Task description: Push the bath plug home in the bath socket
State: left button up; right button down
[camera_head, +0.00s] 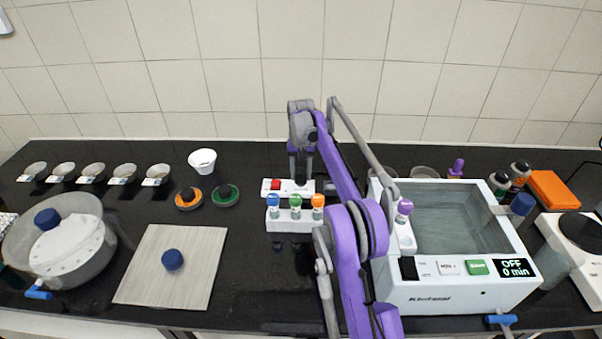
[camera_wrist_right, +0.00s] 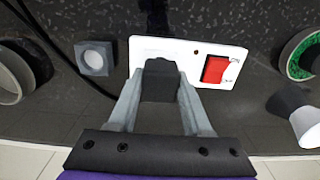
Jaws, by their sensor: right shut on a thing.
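The bath plug (camera_wrist_right: 160,80) is a black block between the two grey fingers of my right gripper (camera_head: 301,168), which is shut on it. The bath socket looks to be the white plate (camera_wrist_right: 190,53) with a red switch (camera_wrist_right: 216,69); the plate also shows in the head view (camera_head: 269,194). In the right wrist view the plug covers the left half of the plate, on the side away from the switch. The plug hides the socket holes, so I cannot tell whether it is in them or just above. My left gripper is not in view.
A grey block with a round hole (camera_wrist_right: 95,57) and a black cable (camera_wrist_right: 75,80) lie beside the plate. A rack of coloured-capped vials (camera_head: 294,222) stands in front of it. The water bath (camera_head: 460,296), reading OFF, stands right. A wooden board (camera_head: 200,265) lies left.

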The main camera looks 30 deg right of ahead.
aim_at(301, 170)
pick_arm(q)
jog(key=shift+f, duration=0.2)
pick_arm(e)
jog(key=shift+f, duration=0.5)
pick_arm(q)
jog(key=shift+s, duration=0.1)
pick_arm(e)
jog(key=shift+c, duration=1.3)
grip_release()
jog(key=shift+r, duration=0.1)
notch_tip(301, 170, up, 11)
jog(key=shift+f+p, duration=0.15)
jog(key=shift+p, duration=0.7)
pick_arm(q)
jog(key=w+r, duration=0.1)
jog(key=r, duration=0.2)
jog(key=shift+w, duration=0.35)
